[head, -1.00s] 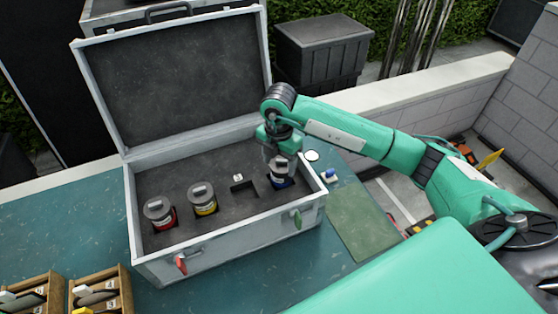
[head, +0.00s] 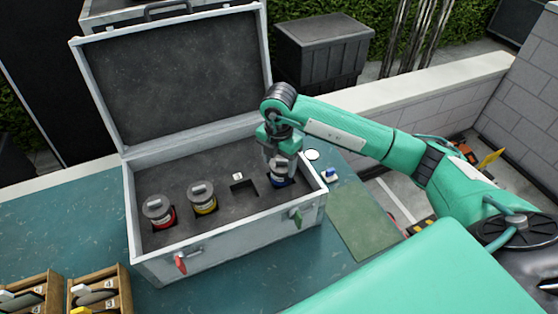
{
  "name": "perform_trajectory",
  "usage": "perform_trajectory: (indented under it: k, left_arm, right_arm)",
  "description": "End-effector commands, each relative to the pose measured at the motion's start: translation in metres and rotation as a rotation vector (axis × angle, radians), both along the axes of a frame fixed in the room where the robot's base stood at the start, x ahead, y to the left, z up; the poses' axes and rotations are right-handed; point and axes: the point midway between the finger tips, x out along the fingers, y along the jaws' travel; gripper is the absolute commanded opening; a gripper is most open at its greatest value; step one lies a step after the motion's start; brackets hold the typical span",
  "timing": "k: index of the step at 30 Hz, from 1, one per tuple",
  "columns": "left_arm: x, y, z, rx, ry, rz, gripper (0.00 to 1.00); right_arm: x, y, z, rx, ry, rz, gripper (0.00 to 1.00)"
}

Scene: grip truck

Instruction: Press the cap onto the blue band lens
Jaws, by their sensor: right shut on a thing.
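The blue band lens (head: 279,180) stands upright in the right-hand slot of the foam in the open case. My left gripper is not in view.
A red band lens (head: 160,213) and a yellow band lens (head: 203,198) stand in the case (head: 228,242). One slot (head: 243,189) is empty. A white disc (head: 312,155) and a small blue-and-white item (head: 330,176) lie right of the case. Wooden boxes (head: 98,291) stand at front left.

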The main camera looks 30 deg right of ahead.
Motion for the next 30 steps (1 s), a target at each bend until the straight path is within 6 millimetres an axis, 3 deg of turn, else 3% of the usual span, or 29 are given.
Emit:
perform_trajectory:
  k: [5, 6, 9, 15, 17, 30]
  left_arm:
    - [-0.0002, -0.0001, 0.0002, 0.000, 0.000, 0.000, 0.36]
    - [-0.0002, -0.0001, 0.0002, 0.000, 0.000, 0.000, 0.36]
    - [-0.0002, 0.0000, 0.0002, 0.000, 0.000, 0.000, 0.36]
    - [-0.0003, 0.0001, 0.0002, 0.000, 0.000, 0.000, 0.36]
    - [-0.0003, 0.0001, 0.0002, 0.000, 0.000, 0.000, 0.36]
    - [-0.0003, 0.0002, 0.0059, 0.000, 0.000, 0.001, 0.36]
  right_arm:
    - [0.0000, -0.0001, 0.0003, 0.000, 0.000, 0.000, 0.43]
    - [0.0000, -0.0001, 0.0003, 0.000, 0.000, 0.000, 0.72]
    - [0.0001, 0.0000, 0.0003, 0.000, 0.000, 0.000, 0.90]
    - [0.0001, 0.0000, 0.0003, 0.000, 0.000, 0.000, 0.90]
    - [0.0001, 0.0000, 0.0002, 0.000, 0.000, 0.000, 1.00]
    - [0.0002, 0.0001, 0.0092, 0.000, -0.001, 0.000, 1.00]
